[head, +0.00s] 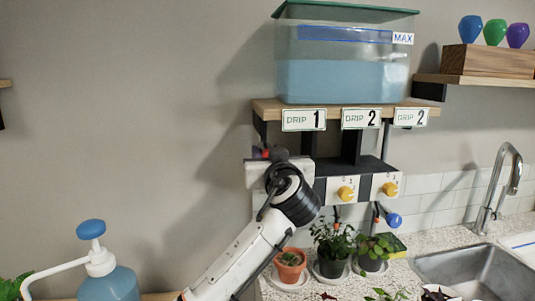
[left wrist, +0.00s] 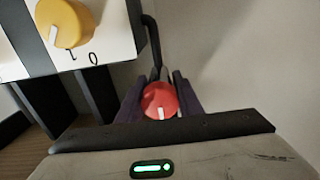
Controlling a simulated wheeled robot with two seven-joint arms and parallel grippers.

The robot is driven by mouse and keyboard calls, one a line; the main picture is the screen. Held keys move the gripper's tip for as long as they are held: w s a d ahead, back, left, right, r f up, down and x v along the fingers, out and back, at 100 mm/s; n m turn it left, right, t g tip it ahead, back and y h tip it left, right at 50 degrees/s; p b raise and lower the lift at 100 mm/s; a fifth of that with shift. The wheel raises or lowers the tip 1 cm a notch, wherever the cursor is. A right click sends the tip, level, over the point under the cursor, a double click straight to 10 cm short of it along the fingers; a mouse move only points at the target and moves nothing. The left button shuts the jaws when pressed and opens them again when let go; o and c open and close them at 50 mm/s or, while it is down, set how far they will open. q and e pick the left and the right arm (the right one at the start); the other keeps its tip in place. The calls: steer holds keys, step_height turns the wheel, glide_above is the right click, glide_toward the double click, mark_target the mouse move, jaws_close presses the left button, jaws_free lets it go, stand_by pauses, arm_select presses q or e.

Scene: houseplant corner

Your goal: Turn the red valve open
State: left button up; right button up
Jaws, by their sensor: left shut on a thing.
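The red valve (left wrist: 161,99) is a round red knob with a white pointer mark. In the left wrist view it sits between the two dark fingers of my left gripper (left wrist: 157,90), which is shut on it. The pointer runs nearly up and down in that view. In the head view my left gripper (head: 267,157) reaches the left end of the valve row under the shelf. There the arm hides nearly all of the red valve, and only a bit of red shows. My right gripper is in neither view.
Two yellow valves (head: 346,194) (head: 391,188) are to the right of my gripper. A blue water tank (head: 340,80) stands on the shelf above, over the DRIP signs (head: 304,120). Potted plants (head: 333,246) stand below, a sink (head: 480,272) at right, a pump bottle (head: 108,284) at left.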

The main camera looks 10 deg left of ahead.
arm_select(q)
steer(key=shift+m, duration=1.5)
steer(key=m, duration=1.4)
steer(key=shift+m, duration=0.4)
steer(key=o, duration=1)
steer(key=shift+d, duration=0.1)
